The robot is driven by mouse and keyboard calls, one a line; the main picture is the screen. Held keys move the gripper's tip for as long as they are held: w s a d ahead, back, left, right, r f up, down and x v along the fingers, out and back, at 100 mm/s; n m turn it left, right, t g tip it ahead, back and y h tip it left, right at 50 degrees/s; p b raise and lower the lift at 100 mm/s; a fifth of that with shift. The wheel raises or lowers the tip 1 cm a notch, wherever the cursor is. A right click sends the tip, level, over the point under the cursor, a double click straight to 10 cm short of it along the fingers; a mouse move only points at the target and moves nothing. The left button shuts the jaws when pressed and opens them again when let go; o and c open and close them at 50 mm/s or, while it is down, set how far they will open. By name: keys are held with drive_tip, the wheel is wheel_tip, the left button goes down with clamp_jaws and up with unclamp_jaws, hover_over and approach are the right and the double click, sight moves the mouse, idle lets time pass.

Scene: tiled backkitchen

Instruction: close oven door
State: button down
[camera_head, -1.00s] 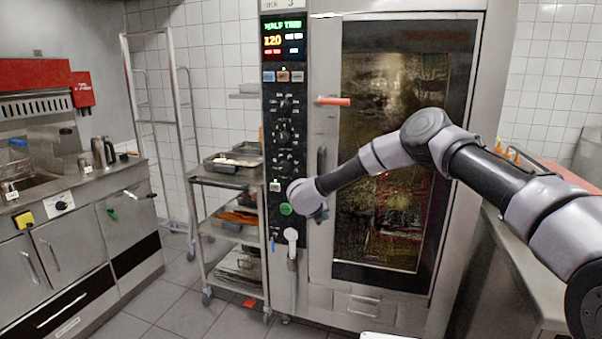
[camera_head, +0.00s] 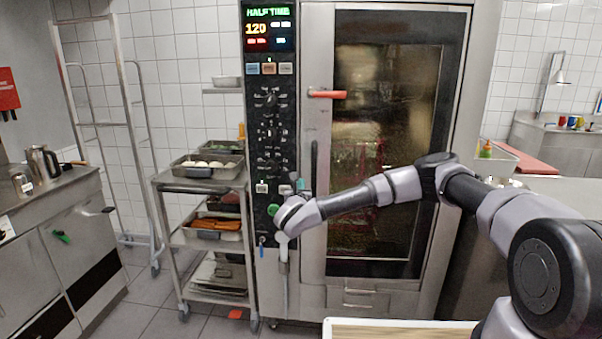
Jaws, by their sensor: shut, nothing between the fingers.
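The oven door (camera_head: 318,255) has a steel frame and a large dark glass pane, and stands in the middle of the head view. It looks about flush with the oven front; I cannot tell whether it is fully shut. A dark upright handle (camera_head: 313,165) is on its left side, with a red-tipped lever (camera_head: 328,94) above. My gripper (camera_head: 297,212) is in front of the door's left edge and the lower control panel, below the upright handle. Its fingers are shut and mostly hidden by my wrist. I cannot tell whether it touches the door.
The control panel (camera_head: 269,130) with lit displays is left of the door. A steel trolley (camera_head: 168,183) with trays stands left of the oven, and a tall rack (camera_head: 102,125) behind it. A steel counter is at the left. A light board (camera_head: 400,330) is at the bottom front.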

sight(304, 168)
drive_tip(key=w, duration=1.1)
drive_tip(key=shift+w, duration=0.35)
